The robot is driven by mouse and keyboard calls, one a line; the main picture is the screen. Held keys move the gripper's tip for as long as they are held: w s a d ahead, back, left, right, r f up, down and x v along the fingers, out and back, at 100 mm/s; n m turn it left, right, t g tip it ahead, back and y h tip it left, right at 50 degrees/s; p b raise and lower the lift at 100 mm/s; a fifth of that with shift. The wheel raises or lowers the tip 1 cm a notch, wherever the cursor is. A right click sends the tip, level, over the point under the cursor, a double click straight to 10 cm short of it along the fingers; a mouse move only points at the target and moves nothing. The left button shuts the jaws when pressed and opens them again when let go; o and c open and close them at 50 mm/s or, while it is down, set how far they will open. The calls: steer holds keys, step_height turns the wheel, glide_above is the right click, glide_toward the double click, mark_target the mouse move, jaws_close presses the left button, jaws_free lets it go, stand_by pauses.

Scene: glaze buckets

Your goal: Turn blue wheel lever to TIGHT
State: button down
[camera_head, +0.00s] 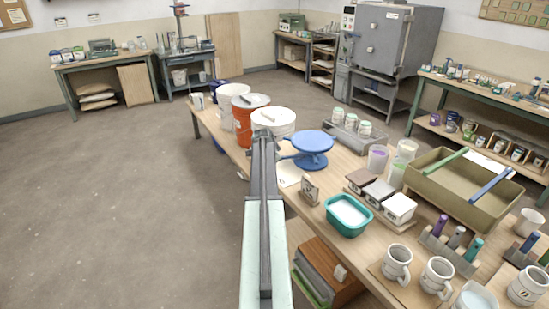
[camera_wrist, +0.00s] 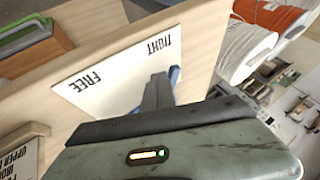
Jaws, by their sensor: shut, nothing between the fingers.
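The blue wheel (camera_head: 313,142) stands on the table in the head view, with a flat round top and a blue base. A short blue piece, seemingly its lever (camera_head: 287,156), sticks out to the left. In the wrist view a white card (camera_wrist: 118,72) reads FREE on the left and TIGHT on the right. A blue bit of the lever (camera_wrist: 175,74) shows beside my gripper (camera_wrist: 158,82), on the TIGHT side. My gripper is shut and empty, its fingertips over the card. The fingers hide most of the lever; I cannot tell whether they touch it.
An orange bucket (camera_head: 243,121) and white buckets (camera_head: 272,124) stand behind the wheel. A small sign stand (camera_head: 309,188) and a teal tub (camera_head: 347,215) are in front. Jars on a grey tray (camera_head: 345,133) stand behind right. Open floor lies left of the table.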

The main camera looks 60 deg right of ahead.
steer(key=w+p+v, duration=0.1)
steer(key=p+v, duration=0.7)
steer(key=v, duration=0.2)
steer(key=shift+s+a, duration=0.3)
steer(key=shift+a, duration=0.2)
